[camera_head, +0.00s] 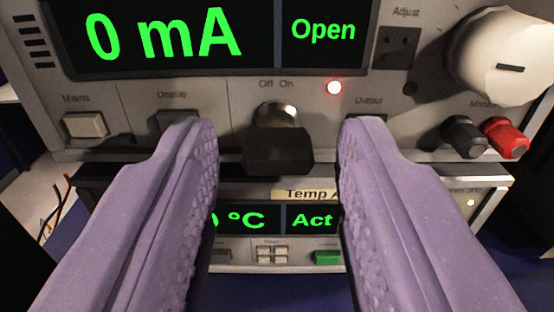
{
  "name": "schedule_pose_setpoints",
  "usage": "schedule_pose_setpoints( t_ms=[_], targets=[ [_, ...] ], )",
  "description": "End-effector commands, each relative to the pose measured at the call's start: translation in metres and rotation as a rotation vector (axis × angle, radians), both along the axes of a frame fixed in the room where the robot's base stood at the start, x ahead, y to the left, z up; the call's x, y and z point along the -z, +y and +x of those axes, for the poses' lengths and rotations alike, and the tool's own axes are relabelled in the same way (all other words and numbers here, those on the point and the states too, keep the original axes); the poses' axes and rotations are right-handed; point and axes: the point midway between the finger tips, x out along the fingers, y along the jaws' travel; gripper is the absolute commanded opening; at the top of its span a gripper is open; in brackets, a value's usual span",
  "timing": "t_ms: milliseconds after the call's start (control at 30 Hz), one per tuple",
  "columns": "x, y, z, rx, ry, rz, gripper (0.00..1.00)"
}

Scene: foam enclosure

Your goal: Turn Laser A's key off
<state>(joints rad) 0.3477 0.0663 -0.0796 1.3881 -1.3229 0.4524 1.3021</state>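A laser driver unit (220,92) fills the upper view, with green text "0 mA" and "Open" on its display. Its key (278,150) has a dark head and sits in a round metal lock (276,115) below the "Off" and "On" labels. The key's exact turn angle is hard to tell. No "Laser A" label shows on this unit. My gripper (278,140) is open, with purple textured fingers on either side of the key. Gaps show between the key and both fingers. The fingertips partly cover the buttons marked "Display" and "Output".
A red light (334,87) is lit right of the key. A large white knob (503,55), a black terminal (464,137) and a red terminal (506,137) stick out at right. A mains button (85,125) is at left. Below is a temperature unit (285,190) labelled "Temp A", partly hidden.

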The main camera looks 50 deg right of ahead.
Motion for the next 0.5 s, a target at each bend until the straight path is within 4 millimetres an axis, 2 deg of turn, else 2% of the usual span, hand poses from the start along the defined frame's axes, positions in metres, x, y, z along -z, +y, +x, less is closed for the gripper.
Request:
schedule_pose_setpoints(
  t_ms=[33, 167, 500],
  targets=[
    [0.0001, 0.0001, 0.0, 0.0, 0.0, 0.0, 0.28],
    [0.0, 0.0003, 0.0, 0.0, 0.0, 0.0, 0.0],
    [0.0006, 0.0006, 0.0, -0.001, 0.028, -0.024, 0.0]
  ],
)
